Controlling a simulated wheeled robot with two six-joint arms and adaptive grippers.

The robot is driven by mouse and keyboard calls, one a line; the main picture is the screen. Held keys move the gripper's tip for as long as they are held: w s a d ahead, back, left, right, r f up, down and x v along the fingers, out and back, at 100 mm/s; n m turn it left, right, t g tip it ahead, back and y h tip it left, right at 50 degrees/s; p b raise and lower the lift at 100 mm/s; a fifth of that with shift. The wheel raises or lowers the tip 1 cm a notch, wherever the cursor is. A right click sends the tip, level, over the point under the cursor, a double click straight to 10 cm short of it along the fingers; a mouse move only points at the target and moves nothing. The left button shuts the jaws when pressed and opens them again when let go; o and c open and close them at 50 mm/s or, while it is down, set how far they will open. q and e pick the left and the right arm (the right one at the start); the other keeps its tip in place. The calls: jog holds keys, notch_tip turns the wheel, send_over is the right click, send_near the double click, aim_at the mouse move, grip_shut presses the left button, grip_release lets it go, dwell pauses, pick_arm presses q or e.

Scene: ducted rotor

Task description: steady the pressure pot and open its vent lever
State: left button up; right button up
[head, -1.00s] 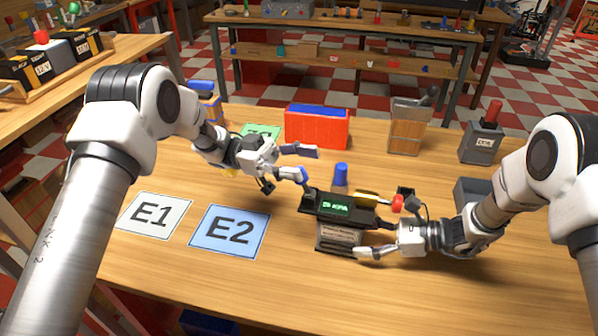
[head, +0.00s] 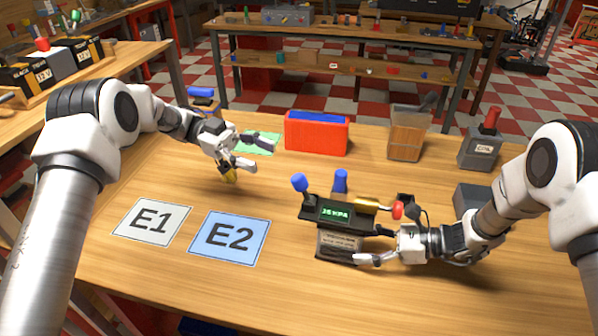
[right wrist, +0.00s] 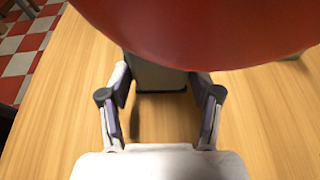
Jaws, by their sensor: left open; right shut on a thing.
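The pressure pot (head: 340,245) stands upright on the wooden table, dark with a green display that seems to read 35 KPA. A lever with a blue knob (head: 299,183) sticks up at its left and leans left. Another blue knob (head: 340,180) stands behind the display. A brass cylinder with a red knob (head: 397,210) is at its right; red fills the top of the right wrist view. My right gripper (head: 370,246) is shut on the pot's lower body from the right. My left gripper (head: 262,152) is open and empty, back and left of the pot, apart from the lever.
Flat mats E1 (head: 152,222) and E2 (head: 229,238) lie left of the pot. A red bin (head: 317,135), a wooden box (head: 406,140) and a grey box with a red handle (head: 481,150) stand behind. A green mat (head: 262,146) lies near my left gripper. The front table is clear.

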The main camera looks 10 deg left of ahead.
aim_at(298, 182)
pick_arm(q)
jog(key=shift+n+t, duration=0.3)
jog(key=shift+n, duration=0.1)
jog(key=x, duration=0.3)
jog(key=f+x, duration=0.1)
jog(key=x, duration=0.3)
jog(key=f+x, duration=0.1)
jog(key=x, duration=0.2)
jog(key=shift+s+d+f, duration=0.1)
jog(key=shift+s+f, duration=0.1)
jog(key=shift+s, duration=0.05)
grip_shut()
